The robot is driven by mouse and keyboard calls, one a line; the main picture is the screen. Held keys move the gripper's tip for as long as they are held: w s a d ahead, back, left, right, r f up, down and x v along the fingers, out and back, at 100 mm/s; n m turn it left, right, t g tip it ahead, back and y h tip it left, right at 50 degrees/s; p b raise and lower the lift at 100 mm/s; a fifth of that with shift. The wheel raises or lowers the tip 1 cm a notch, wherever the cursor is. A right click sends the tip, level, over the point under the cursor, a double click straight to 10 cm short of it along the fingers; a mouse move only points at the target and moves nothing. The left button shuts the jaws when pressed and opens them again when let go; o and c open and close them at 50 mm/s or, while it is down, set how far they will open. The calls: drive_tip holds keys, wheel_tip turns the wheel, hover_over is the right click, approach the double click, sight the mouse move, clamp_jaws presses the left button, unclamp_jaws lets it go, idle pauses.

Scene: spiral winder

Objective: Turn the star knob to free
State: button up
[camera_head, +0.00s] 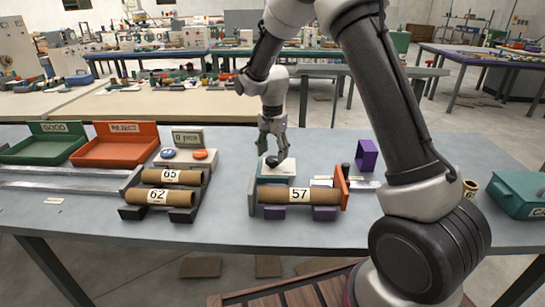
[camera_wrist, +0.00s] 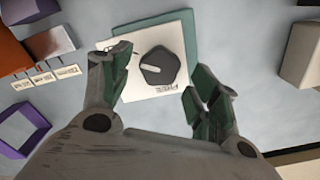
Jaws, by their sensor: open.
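The star knob (camera_wrist: 160,68) is dark, with a faint light mark on its top. It sits on a white plate (camera_wrist: 135,85) on a green block (camera_wrist: 182,35). A FREE label, upside down in the wrist view, is printed near the knob's lower right. In the head view the knob (camera_head: 272,162) lies just below my gripper (camera_head: 272,147), which points down. In the wrist view my gripper (camera_wrist: 160,78) is open, with one finger on each side of the knob. No contact is visible.
A cardboard tube marked 57 (camera_head: 298,196) rests in a cradle in front, beside an orange upright plate (camera_head: 342,186). A purple frame (camera_head: 367,155) stands to the right. Tubes 65 (camera_head: 172,176) and 62 (camera_head: 157,196), and red (camera_head: 116,152) and green (camera_head: 43,150) trays, are left.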

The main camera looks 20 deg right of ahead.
drive_tip(key=shift+f, duration=1.05)
drive_tip(key=c, duration=1)
drive_tip(key=shift+n, duration=0.4)
drive_tip(key=n, duration=0.4)
drive_tip(key=shift+n, duration=0.4)
drive_tip(key=n, duration=0.6)
drive_tip(key=shift+n, duration=0.3)
drive_tip(key=n, duration=1.1)
drive_tip(key=shift+n, duration=0.3)
